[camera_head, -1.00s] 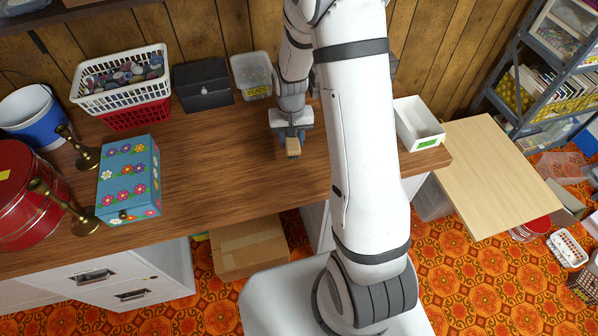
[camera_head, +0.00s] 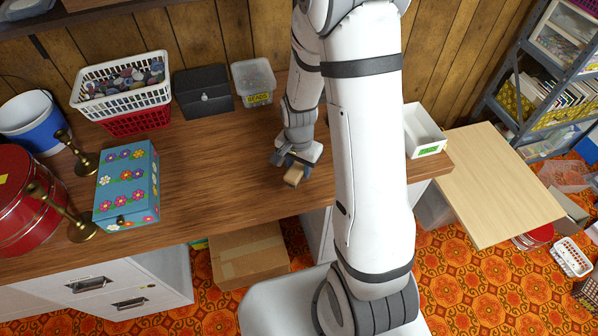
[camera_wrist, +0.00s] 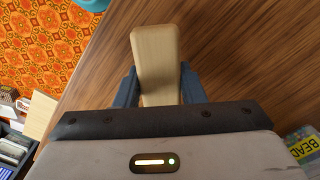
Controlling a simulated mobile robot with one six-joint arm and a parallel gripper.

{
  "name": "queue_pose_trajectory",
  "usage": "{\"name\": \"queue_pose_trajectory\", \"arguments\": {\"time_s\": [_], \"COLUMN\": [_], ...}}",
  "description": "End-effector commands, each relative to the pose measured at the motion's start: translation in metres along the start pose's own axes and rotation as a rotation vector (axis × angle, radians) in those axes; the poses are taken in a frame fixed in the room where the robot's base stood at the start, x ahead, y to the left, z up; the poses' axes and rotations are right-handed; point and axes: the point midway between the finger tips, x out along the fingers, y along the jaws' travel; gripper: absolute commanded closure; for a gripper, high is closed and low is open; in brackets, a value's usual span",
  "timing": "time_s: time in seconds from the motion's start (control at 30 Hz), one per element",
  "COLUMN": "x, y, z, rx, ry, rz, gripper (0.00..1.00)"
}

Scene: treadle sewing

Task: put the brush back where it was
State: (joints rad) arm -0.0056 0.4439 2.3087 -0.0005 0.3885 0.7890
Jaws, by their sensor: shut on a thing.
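The brush shows as a pale wooden block-like handle (camera_wrist: 156,55) in the wrist view, pointing out from between the two dark blue fingers. My gripper (camera_wrist: 158,88) is shut on it. In the head view my gripper (camera_head: 294,163) is over the wooden counter (camera_head: 225,165), right of its middle and near the front edge. The brush's wooden end (camera_head: 294,176) sticks out below the fingers. I cannot tell whether it touches the counter. Any bristles are hidden.
A flowered blue box (camera_head: 128,185) and brass candlesticks (camera_head: 75,212) stand at left. A dark box (camera_head: 204,92) and a bead tub (camera_head: 254,82) stand at the back. A white tray (camera_head: 424,131) is at right. The middle of the counter is clear.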

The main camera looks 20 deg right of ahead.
Motion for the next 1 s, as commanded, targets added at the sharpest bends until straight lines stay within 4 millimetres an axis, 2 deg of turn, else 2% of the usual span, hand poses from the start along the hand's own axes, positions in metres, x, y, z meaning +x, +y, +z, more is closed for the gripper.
{"name": "queue_pose_trajectory", "arguments": {"time_s": [0.1, 0.2, 0.6, 0.63, 0.87, 1.0], "x": [0.018, 0.026, 0.032, 0.031, 0.03, 0.03], "y": [0.001, 0.001, 0.0, 0.0, 0.001, 0.001], "z": [0.001, 0.0, -0.001, -0.001, -0.001, -0.001], "rx": [0.0, 0.0, 0.0, 0.0, 0.001, 0.001], "ry": [-0.003, -0.002, 0.0, 0.0, 0.0, 0.0], "rz": [0.003, 0.002, 0.0, 0.0, 0.0, 0.0], "gripper": [0.89, 0.89, 0.89, 0.62, 0.44, 0.42]}}
